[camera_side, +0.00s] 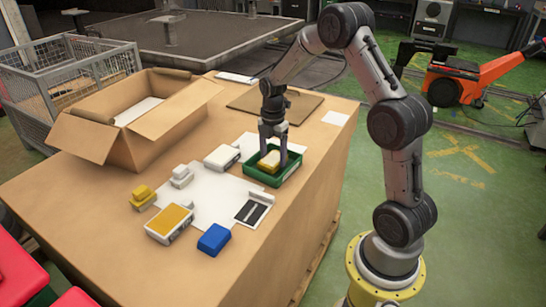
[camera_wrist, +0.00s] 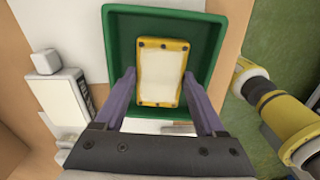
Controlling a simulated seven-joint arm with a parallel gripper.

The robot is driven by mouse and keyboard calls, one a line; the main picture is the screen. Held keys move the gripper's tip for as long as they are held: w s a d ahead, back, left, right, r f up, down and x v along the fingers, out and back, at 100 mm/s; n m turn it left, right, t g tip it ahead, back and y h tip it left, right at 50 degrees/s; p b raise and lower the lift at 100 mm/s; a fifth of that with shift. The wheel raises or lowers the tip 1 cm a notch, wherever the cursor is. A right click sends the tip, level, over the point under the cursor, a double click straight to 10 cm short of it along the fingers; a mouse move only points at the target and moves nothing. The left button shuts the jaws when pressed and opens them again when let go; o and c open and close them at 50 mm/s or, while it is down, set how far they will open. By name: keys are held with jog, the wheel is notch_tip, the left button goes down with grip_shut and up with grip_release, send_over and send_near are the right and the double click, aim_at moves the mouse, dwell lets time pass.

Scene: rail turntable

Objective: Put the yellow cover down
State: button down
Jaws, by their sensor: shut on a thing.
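The yellow cover (camera_side: 270,158) is a small block with a yellow rim and a pale top face. It shows in the wrist view (camera_wrist: 161,72) with dark screws at its ends. My gripper (camera_side: 274,152) points down and is shut on the cover, one finger on each side. The green tray (camera_side: 262,176) surrounds the cover in the side view; its dark green walls also frame it in the wrist view (camera_wrist: 117,30). I cannot tell whether the cover touches the tray floor.
White blocks (camera_side: 221,157), a yellow piece (camera_side: 143,194), a yellow-topped white case (camera_side: 170,220), a blue block (camera_side: 214,239) and a black-and-white part (camera_side: 253,210) lie left and in front of the tray. An open cardboard box (camera_side: 100,133) stands at the back left.

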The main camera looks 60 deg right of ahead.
jog(key=shift+f, duration=0.3)
jog(key=shift+f, duration=0.15)
grip_release()
